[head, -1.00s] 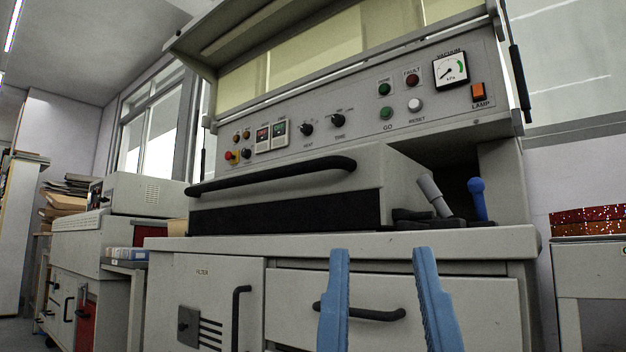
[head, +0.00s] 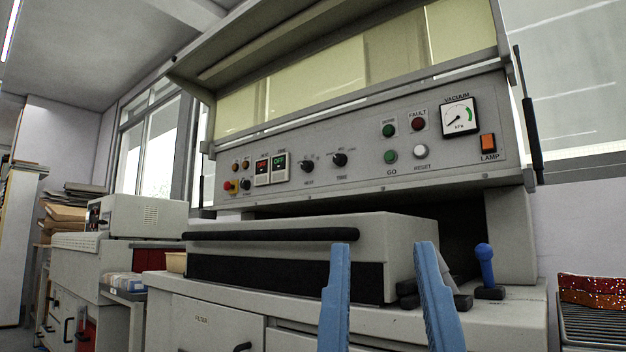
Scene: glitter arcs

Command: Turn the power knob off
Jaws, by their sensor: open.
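The grey machine's sloped control panel (head: 360,145) spans the middle of the head view. A small black knob (head: 245,185) sits at its far left beside a red button (head: 229,186); its tiny label is unreadable, so I cannot confirm it is the power knob or tell its setting. Two larger black knobs, the heat knob (head: 307,166) and the time knob (head: 339,159), are to its right. My gripper (head: 383,250) has two blue fingers, open and empty, low in the view, right of and below the small knob and apart from the panel.
A grey box with a long black handle (head: 270,235) projects below the panel. A blue-knobbed lever (head: 485,264) stands at right. The raised hood (head: 330,40) overhangs the panel. Two lit displays (head: 271,169) and green, red and white buttons are on the panel.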

